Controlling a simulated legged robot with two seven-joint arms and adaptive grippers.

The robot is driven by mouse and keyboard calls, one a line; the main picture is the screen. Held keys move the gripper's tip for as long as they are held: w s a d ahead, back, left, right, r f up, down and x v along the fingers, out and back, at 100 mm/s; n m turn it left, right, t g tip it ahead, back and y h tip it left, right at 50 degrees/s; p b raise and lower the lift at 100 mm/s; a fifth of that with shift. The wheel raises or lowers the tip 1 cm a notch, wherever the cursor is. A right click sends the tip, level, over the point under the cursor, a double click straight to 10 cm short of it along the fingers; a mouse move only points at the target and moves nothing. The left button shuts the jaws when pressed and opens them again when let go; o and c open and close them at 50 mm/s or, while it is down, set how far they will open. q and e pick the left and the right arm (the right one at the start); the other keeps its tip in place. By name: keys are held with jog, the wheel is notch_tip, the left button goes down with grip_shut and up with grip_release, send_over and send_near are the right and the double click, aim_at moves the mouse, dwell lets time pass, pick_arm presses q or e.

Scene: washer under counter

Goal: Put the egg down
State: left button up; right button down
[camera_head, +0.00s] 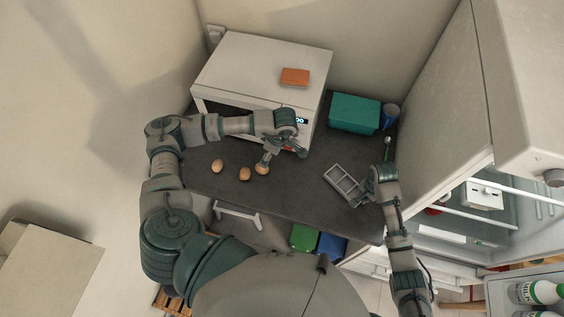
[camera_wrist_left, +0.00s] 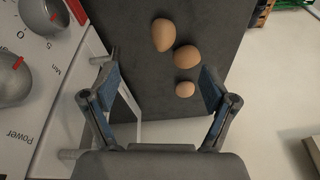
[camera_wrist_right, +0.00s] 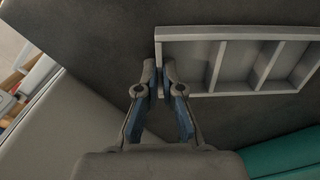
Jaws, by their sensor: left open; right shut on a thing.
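Three brown eggs lie on the dark counter (camera_head: 300,190): a left egg (camera_head: 218,166), a middle egg (camera_head: 245,174) and a right egg (camera_head: 262,169). My left gripper (camera_head: 266,160) is open above the right egg. My right gripper (camera_wrist_right: 160,80) is shut on the wall of a grey compartment tray (camera_wrist_right: 213,65). The tray's visible compartments look empty; it also shows in the head view (camera_head: 343,170).
A white microwave (camera_head: 255,65) with an orange box (camera_head: 294,77) on top stands behind my left gripper. A teal box (camera_head: 354,115) and blue cup (camera_head: 390,112) stand at the back right. An open fridge (camera_head: 500,215) is at the right. Counter between eggs and tray is clear.

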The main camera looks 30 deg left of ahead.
aim_at(261, 168)
pick_arm(q)
jog(key=a+f+m+h, duration=0.1)
jog(key=f+m, duration=0.3)
jog(key=m, duration=0.2)
jog(key=s+a+f+m+h, duration=0.1)
jog(key=f+m, duration=0.2)
jog(key=m, duration=0.3)
jog(key=a+f+m+h, duration=0.1)
jog(key=f+m, duration=0.3)
jog(key=m, duration=0.2)
jog(key=shift+s+a+f+m+t, duration=0.25)
jog(key=shift+a+f+m+t, duration=0.05)
jog(key=shift+a+m, duration=0.1)
jog(key=c, duration=1.4)
notch_tip(261, 168, up, 10)
jog(key=shift+r, duration=0.1)
